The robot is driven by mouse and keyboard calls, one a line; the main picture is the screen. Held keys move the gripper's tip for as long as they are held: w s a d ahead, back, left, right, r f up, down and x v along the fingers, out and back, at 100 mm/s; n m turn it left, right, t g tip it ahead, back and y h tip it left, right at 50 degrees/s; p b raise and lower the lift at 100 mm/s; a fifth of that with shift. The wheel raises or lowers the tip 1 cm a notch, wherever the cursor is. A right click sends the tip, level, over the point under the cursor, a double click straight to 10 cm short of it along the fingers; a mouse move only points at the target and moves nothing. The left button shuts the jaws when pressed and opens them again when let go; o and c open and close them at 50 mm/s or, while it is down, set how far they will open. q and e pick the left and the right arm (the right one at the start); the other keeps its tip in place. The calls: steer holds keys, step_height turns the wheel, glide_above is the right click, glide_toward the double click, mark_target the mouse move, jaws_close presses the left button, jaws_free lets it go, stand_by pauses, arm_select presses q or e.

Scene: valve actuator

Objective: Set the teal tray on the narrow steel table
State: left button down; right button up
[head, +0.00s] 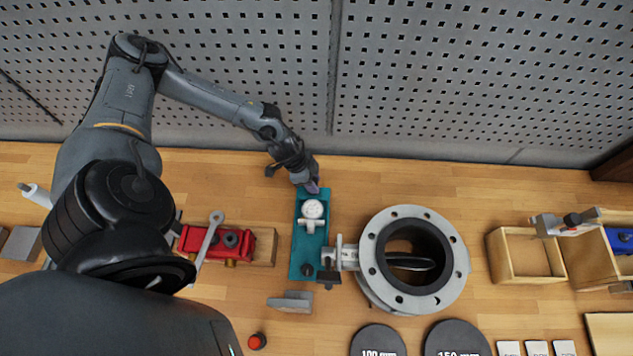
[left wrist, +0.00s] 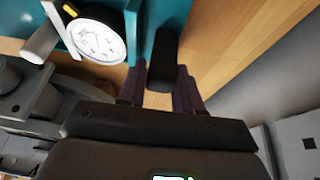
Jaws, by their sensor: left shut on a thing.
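The teal tray (head: 298,262) lies lengthwise on the wooden bench, left of the big flanged valve. It carries a white round dial gauge (head: 312,209) and has a black knob-like handle (head: 307,270) at its near end. My left gripper (head: 311,187) is at the tray's far end. In the left wrist view, my left gripper (left wrist: 160,85) is shut on a black handle (left wrist: 164,58) at the end of the tray (left wrist: 160,17), with the gauge (left wrist: 97,40) beside it. I cannot make out a narrow steel table in either view. My right gripper is not in view.
The grey flanged valve (head: 452,224) stands close right of the tray. A red vise-like tool (head: 190,239) with a wrench (head: 207,240) lies left. A grey metal block (head: 291,303) and red button (head: 257,341) are in front. A perforated wall (head: 430,80) rises behind; wooden boxes (head: 500,262) stand right.

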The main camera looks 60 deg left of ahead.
arm_select(q)
steer(key=shift+w+d+r, duration=0.15)
steer(key=shift+w+d, duration=0.2)
steer(key=shift+w, duration=0.1)
steer(key=shift+f, duration=0.7)
steer(key=c, duration=0.8)
jaws_free()
steer(key=shift+o, duration=0.2)
steer(key=v, duration=1.2)
